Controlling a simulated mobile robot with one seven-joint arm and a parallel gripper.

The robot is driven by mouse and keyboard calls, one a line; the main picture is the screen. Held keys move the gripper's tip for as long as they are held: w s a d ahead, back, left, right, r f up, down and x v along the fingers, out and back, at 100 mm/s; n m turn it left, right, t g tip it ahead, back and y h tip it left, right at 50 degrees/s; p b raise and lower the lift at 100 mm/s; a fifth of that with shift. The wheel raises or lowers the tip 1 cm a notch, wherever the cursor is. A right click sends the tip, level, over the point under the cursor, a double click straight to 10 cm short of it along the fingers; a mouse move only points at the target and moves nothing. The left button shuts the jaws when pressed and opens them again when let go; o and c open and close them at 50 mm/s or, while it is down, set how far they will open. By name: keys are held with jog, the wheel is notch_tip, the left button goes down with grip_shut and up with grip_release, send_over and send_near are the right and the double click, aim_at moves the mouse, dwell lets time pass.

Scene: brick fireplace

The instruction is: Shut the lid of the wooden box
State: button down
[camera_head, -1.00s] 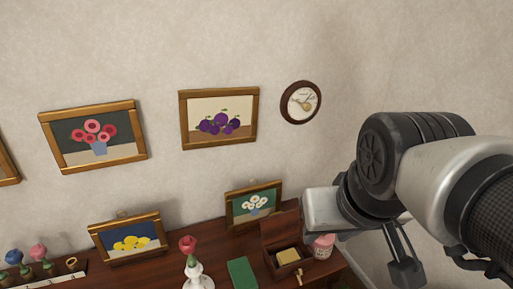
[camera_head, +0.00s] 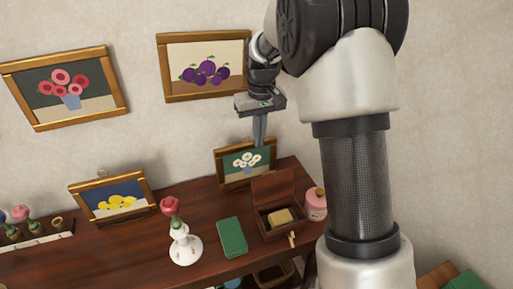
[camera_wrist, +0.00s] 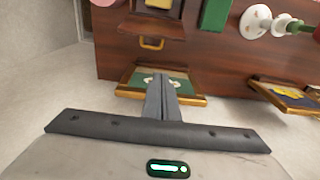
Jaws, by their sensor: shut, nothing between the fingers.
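The wooden box (camera_head: 268,231) stands near the right end of the dark wooden table, with a yellow block (camera_head: 280,217) inside. Its lid (camera_head: 272,187) is open and stands up at the back of the box. In the wrist view the lid (camera_wrist: 152,24) shows near the top, with a brass-coloured loop by it. My gripper (camera_head: 259,142) is shut and empty, pointing down above and behind the lid, in front of the wall. In the wrist view its fingertips (camera_wrist: 162,78) overlap the white-flower picture. It appears apart from the lid.
The white-flower picture (camera_head: 230,172) stands behind the box. A pink jar (camera_head: 316,208) is close on the right, and a green book (camera_head: 232,238) lies on the left. A white vase (camera_head: 186,248) with a red flower stands farther left. Framed pictures hang on the wall.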

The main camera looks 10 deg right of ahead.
aim_at(271, 184)
jog(key=shift+s+d+f, duration=0.1)
jog(key=shift+s+f, duration=0.45)
jog(key=shift+f, duration=0.9)
jog(key=shift+s+d+f, duration=0.1)
jog(key=shift+s+f, duration=0.45)
jog(key=shift+f, duration=0.85)
jog(key=shift+s+d+f, duration=0.1)
jog(key=shift+s+f, duration=0.45)
jog(key=shift+f, duration=0.9)
jog(key=shift+f+b, duration=0.1)
jog(key=shift+b, duration=0.2)
